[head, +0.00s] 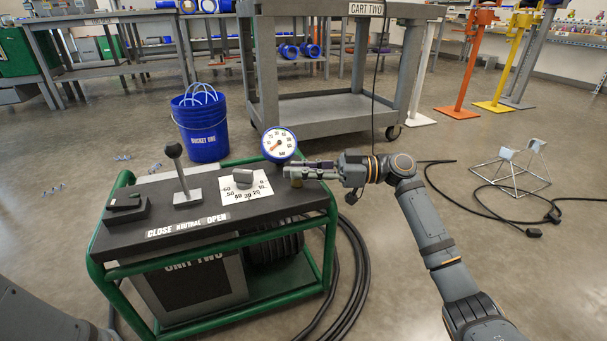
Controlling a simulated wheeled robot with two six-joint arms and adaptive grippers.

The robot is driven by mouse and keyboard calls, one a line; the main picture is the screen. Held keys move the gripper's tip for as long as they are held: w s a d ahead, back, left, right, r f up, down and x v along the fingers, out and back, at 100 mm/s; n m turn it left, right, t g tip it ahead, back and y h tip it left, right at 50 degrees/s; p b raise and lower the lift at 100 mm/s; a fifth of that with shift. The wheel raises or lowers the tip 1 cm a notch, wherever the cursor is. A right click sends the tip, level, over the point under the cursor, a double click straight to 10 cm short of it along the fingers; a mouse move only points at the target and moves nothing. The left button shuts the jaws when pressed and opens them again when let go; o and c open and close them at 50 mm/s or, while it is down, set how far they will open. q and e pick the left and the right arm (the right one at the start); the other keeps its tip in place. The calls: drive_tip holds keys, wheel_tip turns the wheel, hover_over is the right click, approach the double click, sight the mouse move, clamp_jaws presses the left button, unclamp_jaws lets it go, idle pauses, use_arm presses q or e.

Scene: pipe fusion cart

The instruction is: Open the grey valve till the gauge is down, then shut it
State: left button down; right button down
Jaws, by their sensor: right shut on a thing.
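The gauge (279,145) has a white face and blue rim and stands at the back right corner of the green-framed unit. Its orange needle seems to point to the lower left; the exact reading is too small to tell. My right gripper (308,171) reaches in from the right, just below and right of the gauge, and is shut on what appears to be the grey valve. The fingers mostly hide the valve, so I cannot tell how far it is turned. A brass-coloured piece (296,183) shows under the fingertips. My left gripper is out of view.
The unit's top carries a black-knobbed lever (181,172), a grey knob (242,175) on a white scale and a dark block (126,207). A blue bucket (201,128) and grey cart (325,106) stand behind. Black hoses and cables lie on the floor at right.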

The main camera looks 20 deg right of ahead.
drive_tip(key=shift+w+n+g+y, duration=0.2)
drive_tip(key=shift+n+g, duration=0.75)
drive_tip(key=shift+g, duration=0.55)
drive_tip(key=shift+w+n+g+y, duration=0.1)
drive_tip(key=shift+n+g+y, duration=0.1)
drive_tip(key=shift+n+g, duration=1.05)
drive_tip(key=shift+g, duration=0.55)
drive_tip(key=c, duration=1.3)
unclamp_jaws()
drive_tip(key=shift+d, duration=0.1)
drive_tip(key=d, duration=0.7)
drive_tip(key=shift+w+d, duration=0.15)
drive_tip(key=shift+w, duration=0.05)
